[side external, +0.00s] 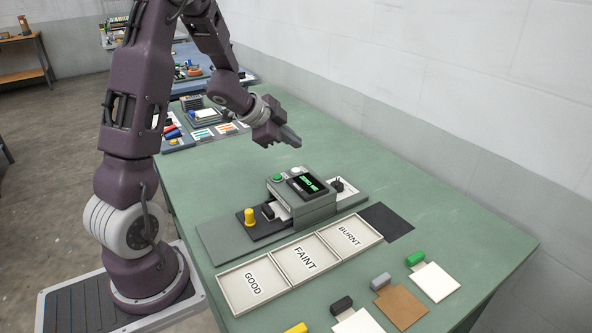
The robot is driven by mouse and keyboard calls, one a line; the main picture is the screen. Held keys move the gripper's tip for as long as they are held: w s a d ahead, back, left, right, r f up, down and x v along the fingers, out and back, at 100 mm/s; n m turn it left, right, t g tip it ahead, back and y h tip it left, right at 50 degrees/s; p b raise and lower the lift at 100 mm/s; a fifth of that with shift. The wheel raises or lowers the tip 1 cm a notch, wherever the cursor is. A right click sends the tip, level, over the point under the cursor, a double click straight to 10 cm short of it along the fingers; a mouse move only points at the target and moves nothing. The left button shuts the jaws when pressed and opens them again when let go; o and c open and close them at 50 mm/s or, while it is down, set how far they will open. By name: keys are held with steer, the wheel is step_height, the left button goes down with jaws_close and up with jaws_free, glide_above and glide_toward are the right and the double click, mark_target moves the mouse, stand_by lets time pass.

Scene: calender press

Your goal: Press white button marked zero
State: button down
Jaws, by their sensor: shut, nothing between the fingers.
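The press (305,201) is a grey box with a dark display (308,184) showing green text, too small to read surely. A white button (296,171) sits on its top at the back, beside the display; its zero mark cannot be made out. A green button (277,177) sits to its left. My gripper (297,142) is shut and empty. It appears above and behind the white button, apart from it, with its fingers pointing to the right.
A yellow knob (249,217) stands on the press base's left. Trays marked GOOD (240,305), FAINT and BURNT (372,226) lie in front. The green table (440,205) is clear at right.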

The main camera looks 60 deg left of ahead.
mark_target(293, 171)
steer(key=shift+f, duration=2.6)
steer(key=shift+f, duration=0.4)
steer(key=shift+f, duration=0.35)
stand_by(0.3)
stand_by(0.4)
steer(key=shift+r, duration=0.8)
steer(key=shift+r, duration=2.5)
